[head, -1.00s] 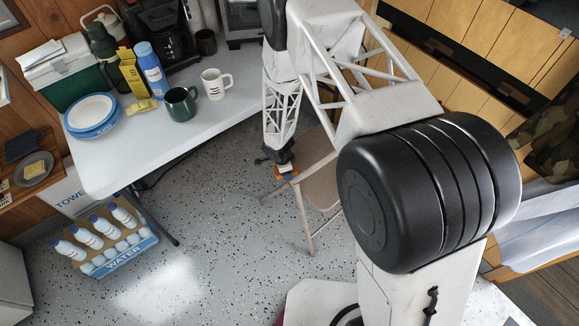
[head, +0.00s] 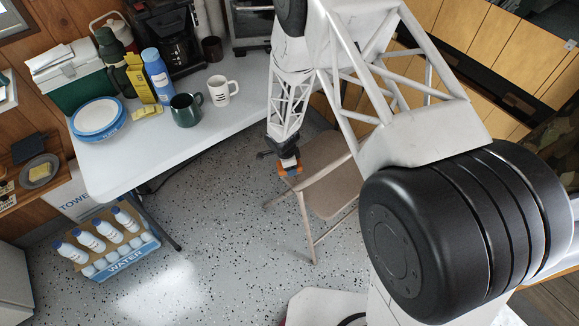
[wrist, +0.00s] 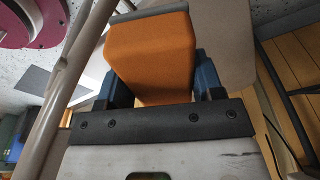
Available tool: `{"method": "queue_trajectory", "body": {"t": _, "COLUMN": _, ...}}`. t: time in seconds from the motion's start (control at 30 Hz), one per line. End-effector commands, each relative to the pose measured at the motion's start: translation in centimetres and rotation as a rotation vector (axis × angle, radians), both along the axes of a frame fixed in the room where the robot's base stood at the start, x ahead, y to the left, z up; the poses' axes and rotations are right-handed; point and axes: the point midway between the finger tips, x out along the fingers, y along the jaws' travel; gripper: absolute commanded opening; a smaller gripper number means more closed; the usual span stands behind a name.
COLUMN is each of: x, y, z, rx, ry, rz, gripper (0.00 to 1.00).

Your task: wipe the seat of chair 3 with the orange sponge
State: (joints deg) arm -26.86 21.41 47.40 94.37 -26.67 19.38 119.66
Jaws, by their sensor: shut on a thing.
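The orange sponge (wrist: 152,55) fills the middle of the wrist view, between the two blue fingers of my gripper (wrist: 155,85). My gripper is shut on it. In the head view my gripper (head: 289,166) points down with a little of the sponge (head: 290,172) showing. It is at the left side of a tan folding chair (head: 333,189), near the chair's frame. I cannot read a number on this chair, and my arm hides part of it. I cannot tell whether the sponge touches the chair. In the wrist view a chair tube (wrist: 72,60) runs close on the left.
A white table (head: 160,152) stands left of the chair, with a green mug (head: 186,108), a white mug (head: 221,90) and plates (head: 97,117). A crate of water bottles (head: 110,243) is on the floor below. The speckled floor between crate and chair is clear.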

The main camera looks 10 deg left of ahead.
Motion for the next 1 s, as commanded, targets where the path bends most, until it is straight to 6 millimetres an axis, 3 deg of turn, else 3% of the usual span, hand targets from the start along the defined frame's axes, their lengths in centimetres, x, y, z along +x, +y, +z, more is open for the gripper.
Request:
{"method": "queue_trajectory", "body": {"t": 0.63, "x": 0.6, "y": -0.4, "z": 0.2, "rx": 0.001, "ry": 0.000, "rz": 0.019, "gripper": 0.35}}
{"method": "queue_trajectory", "body": {"t": 1.0, "x": 4.7, "y": -3.5, "z": 1.7, "rx": 0.008, "ry": 0.004, "rz": 0.181, "gripper": 0.35}}
